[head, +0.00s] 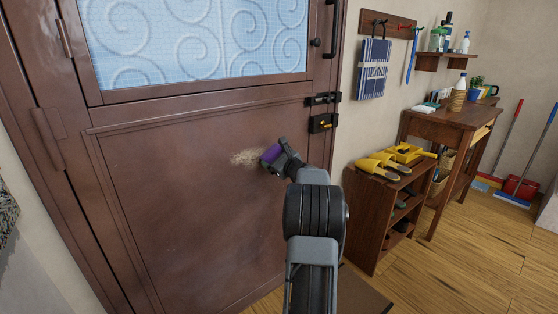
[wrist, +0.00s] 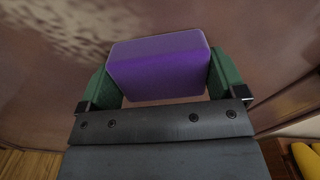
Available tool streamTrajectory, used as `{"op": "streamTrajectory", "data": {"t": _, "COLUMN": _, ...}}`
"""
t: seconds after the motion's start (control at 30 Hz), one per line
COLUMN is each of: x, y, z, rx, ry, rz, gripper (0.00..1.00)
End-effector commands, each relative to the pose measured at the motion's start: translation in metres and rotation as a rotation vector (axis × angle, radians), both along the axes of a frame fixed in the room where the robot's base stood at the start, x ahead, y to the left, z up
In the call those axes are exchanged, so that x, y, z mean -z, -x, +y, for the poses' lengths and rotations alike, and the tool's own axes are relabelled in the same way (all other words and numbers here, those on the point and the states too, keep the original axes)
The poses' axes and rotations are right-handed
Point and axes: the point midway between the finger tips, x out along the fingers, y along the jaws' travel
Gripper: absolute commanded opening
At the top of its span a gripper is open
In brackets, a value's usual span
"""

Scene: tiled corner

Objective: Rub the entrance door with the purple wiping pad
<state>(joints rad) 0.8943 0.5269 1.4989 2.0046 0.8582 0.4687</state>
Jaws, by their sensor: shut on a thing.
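The purple wiping pad (wrist: 160,68) is held between the two green-lined fingers of my gripper (wrist: 162,82) in the wrist view. In the head view the pad (head: 271,153) is at the door's lower panel, with my gripper (head: 280,155) shut on it. The entrance door (head: 190,210) is reddish brown with a patterned glass pane above. A pale, speckled smudge (head: 244,158) lies on the panel just left of the pad. It also shows at the upper left of the wrist view (wrist: 70,28). I cannot tell whether the pad touches the door.
A black latch and lock (head: 322,122) sit on the door's right edge. Right of the door stands a low shoe rack (head: 362,210) with yellow shoes on top. A wooden side table (head: 455,116) stands behind it. Wooden floor (head: 450,270) is open at lower right.

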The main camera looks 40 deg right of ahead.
Motion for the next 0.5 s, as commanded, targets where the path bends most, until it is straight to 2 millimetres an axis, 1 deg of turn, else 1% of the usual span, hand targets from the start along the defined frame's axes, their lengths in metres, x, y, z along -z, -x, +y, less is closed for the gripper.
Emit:
{"op": "streamTrajectory", "data": {"t": 0.03, "x": 0.003, "y": -0.002, "z": 0.006, "rx": -0.003, "ry": 0.002, "rz": -0.001, "gripper": 0.71}}
{"op": "streamTrajectory", "data": {"t": 0.1, "x": 0.003, "y": -0.003, "z": 0.011, "rx": -0.003, "ry": 0.001, "rz": -0.001, "gripper": 0.71}}
{"op": "streamTrajectory", "data": {"t": 0.33, "x": 0.002, "y": -0.006, "z": 0.026, "rx": -0.005, "ry": 0.001, "rz": -0.002, "gripper": 0.71}}
{"op": "streamTrajectory", "data": {"t": 0.5, "x": 0.002, "y": -0.007, "z": 0.040, "rx": -0.006, "ry": 0.001, "rz": -0.002, "gripper": 0.71}}
